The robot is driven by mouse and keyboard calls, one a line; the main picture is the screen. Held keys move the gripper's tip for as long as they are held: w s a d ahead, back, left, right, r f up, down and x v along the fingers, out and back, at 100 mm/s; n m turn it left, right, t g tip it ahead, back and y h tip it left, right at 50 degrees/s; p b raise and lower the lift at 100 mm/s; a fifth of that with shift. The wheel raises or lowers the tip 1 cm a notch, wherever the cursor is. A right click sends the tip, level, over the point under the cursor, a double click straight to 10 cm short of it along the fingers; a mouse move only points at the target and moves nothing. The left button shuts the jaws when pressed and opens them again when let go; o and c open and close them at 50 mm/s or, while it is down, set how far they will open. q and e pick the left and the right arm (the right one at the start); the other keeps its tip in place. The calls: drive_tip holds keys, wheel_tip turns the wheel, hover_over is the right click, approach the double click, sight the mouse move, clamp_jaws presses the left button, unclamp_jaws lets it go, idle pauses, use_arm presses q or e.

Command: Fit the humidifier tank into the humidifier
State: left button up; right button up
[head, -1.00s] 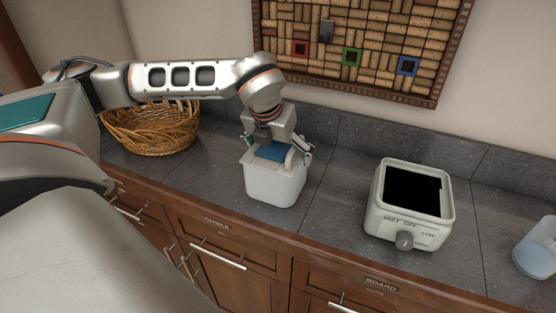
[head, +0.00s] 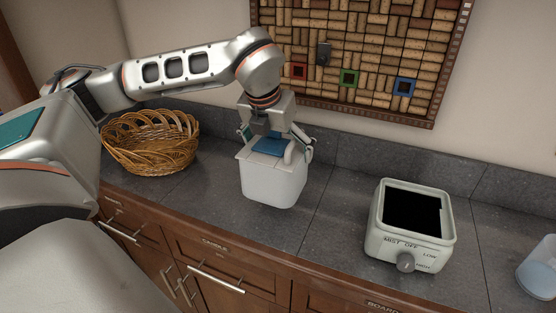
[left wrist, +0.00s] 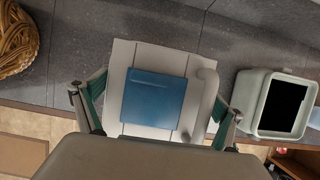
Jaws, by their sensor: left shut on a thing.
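The humidifier tank (head: 270,184), a white box with a blue panel and a curved handle on its top, is upright above the counter at the centre of the head view. My left gripper (head: 276,146) is over it, shut on it with one finger at each side. The tank's top (left wrist: 200,62) fills the middle of the left wrist view. The humidifier (head: 378,224), a pale grey-green base with a dark open top and a front knob, stands on the counter to the right, apart from the tank. My right gripper is not in view.
A wicker basket (head: 150,150) is at the left on the counter. A translucent bluish container (head: 540,268) is at the right edge. A cork board (head: 370,55) hangs on the wall behind. The counter between tank and humidifier is clear.

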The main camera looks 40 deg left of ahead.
use_arm(q)
wheel_tip(320, 180, up, 9)
drive_tip(key=shift+r, duration=1.75)
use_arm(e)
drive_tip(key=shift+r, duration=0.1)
use_arm(q)
drive_tip(key=shift+r, duration=0.15)
